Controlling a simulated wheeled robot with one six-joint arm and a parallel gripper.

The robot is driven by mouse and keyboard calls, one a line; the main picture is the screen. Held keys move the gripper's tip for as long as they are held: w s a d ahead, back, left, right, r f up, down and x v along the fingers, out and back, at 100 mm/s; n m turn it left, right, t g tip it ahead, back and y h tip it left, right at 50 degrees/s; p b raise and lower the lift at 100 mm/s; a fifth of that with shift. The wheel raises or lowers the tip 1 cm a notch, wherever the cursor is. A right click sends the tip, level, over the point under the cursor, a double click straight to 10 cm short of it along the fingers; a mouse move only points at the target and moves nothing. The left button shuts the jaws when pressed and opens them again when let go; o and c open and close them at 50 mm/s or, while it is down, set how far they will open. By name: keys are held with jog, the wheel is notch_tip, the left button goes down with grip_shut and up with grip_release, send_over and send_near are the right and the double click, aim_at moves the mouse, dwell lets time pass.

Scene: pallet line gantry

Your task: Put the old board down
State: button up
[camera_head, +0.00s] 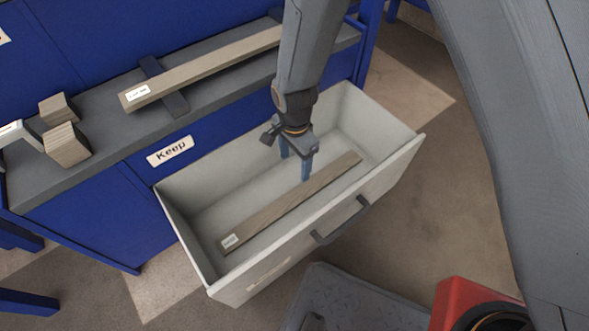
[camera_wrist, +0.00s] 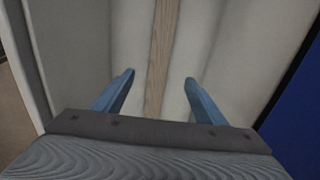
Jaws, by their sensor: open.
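A long, narrow wooden board (camera_head: 290,202) with a white label at its near left end lies flat on the floor of an open, pale drawer (camera_head: 187,223). My gripper (camera_head: 295,170) points down into the drawer above the board, towards its right half. Its blue fingers are apart. In the wrist view the board (camera_wrist: 161,50) runs between the two open fingertips (camera_wrist: 160,80), with a gap on both sides, and neither finger touches it. The gripper is empty.
Another labelled board (camera_head: 205,68) rests across dark supports on the grey worktop (camera_head: 100,112). Wooden blocks (camera_head: 66,144) stand at the left. A "Keep" label (camera_head: 170,151) marks the blue cabinet front. The drawer's walls surround my gripper; its handle (camera_head: 340,222) faces front.

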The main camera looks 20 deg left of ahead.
jog(key=shift+r+p, duration=0.3)
jog(key=shift+r, duration=1.15)
jog(key=s+d+r+n, duration=0.1)
jog(key=d+r+n, duration=0.25)
jog(key=r, duration=0.45)
jog(key=s+d+r+n, duration=0.2)
jog(key=d+r+n, duration=0.1)
jog(key=d+r, duration=0.3)
jog(key=s+d+r+n, duration=0.6)
jog(key=s+d+r, duration=0.1)
jog(key=d+r, duration=0.2)
jog(key=shift+s+d+r+y, duration=0.2)
jog(key=shift+d+r+y, duration=0.1)
jog(key=shift+r+y, duration=0.1)
jog(key=shift+w, duration=0.1)
